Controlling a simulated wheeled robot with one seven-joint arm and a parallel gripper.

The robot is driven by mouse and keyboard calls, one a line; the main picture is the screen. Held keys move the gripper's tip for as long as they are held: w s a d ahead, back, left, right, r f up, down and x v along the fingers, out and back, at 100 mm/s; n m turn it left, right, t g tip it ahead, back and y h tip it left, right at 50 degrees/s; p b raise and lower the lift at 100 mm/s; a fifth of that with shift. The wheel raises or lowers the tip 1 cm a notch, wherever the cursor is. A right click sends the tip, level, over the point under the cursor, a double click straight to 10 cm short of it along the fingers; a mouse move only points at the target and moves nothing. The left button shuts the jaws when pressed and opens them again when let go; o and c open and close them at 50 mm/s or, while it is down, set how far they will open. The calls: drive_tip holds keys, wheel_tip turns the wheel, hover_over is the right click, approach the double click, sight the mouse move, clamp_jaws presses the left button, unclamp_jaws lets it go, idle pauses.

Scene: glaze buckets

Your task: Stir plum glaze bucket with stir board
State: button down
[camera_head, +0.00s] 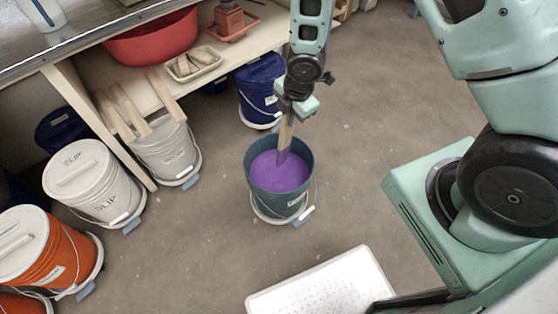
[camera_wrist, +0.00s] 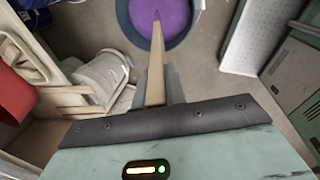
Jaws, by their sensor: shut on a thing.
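The plum glaze bucket (camera_head: 278,178) is a dark teal pail of purple glaze, standing on the floor in the middle of the head view. In the wrist view it is at the top (camera_wrist: 160,20). My gripper (camera_head: 291,108) is above the bucket, shut on the wooden stir board (camera_head: 285,134). The board points down into the bucket, and its lower part shows purple against the glaze; how deep it reaches is hidden. In the wrist view the board (camera_wrist: 155,75) runs from between my fingers to the purple surface.
White slip buckets (camera_head: 95,180), an orange bucket (camera_head: 42,245) and a blue bucket (camera_head: 261,88) stand near the shelf. A white tray (camera_head: 325,290) lies in front. Floor right of the bucket is clear.

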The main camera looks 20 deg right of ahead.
drive_tip(key=shift+r+p, duration=1.9)
drive_tip(key=shift+r, duration=0.5)
drive_tip(key=shift+f, duration=0.1)
